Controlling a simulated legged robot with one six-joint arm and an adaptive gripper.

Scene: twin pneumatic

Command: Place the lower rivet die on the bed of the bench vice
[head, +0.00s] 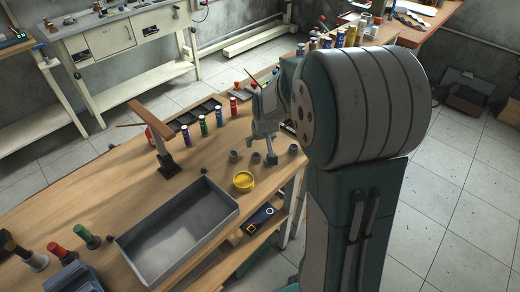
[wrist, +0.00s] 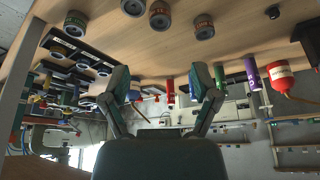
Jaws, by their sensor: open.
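Several small dark round pieces stand on the wooden bench near my gripper, among them one grey piece (head: 233,156) to its left and another (head: 292,149) to its right. I cannot tell which is the lower rivet die. In the wrist view, similar banded round pieces (wrist: 203,26) (wrist: 75,23) show along the top, beyond the fingers. My gripper (head: 265,158) is low over the bench; its fingers are spread and empty in the wrist view (wrist: 160,84). A blue-grey block (head: 75,277), perhaps the bench vice, is cut off at the lower left.
A wooden-handled tool (head: 163,150) stands upright behind the tray. Coloured bottles (head: 203,126) line the bench's back edge.

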